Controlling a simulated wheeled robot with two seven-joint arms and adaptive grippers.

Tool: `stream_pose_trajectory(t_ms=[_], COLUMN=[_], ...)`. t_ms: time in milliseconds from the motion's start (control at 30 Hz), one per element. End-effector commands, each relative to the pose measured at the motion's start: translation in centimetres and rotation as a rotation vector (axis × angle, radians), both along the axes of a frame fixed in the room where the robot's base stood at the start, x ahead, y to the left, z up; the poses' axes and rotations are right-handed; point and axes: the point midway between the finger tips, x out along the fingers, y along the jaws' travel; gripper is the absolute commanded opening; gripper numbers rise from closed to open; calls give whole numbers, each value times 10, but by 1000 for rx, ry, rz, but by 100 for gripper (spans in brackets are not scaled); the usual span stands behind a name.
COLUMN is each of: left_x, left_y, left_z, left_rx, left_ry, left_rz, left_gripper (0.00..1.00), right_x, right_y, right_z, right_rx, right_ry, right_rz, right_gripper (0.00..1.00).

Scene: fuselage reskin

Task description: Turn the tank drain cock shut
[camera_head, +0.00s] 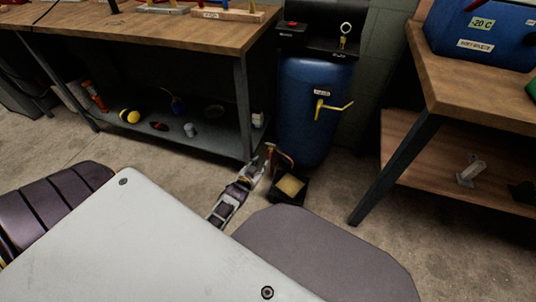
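The blue tank (303,122) stands upright between the two benches. A yellow lever valve (334,107) sticks out of its front under a small white label, too small to read. The lever points to the right with a bent end. My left gripper (268,156) is low at the tank's foot, at the end of my grey and dark arm. A small orange-brown fitting or pipe (283,157) shows beside the fingertips. I cannot tell whether the gripper touches it or which valve is the drain cock. The fingers are too small to judge. My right gripper is out of view.
A black tray with a yellow pad (291,186) sits on the floor before the tank. The left bench (150,35) has a lower shelf with several items. The right bench (480,95) carries a blue case (485,35). Concrete floor (340,185) shows between them.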

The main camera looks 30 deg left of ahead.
Motion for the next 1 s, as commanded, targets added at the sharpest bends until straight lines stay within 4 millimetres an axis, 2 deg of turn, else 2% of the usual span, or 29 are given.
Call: stream_pose_trajectory(t_ms=[200, 333, 1000], left_x=[-3, -3, 2], left_y=[2, 2, 3], left_z=[-7, -8, -10], left_rx=[-187, -251, -274], left_ry=[-1, -13, -20], left_rz=[84, 111, 119], left_gripper=[30, 30, 30], right_x=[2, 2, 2], right_y=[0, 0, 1], right_z=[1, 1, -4], right_rx=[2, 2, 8], right_ry=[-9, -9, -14], right_rz=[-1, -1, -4], right_gripper=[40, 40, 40])
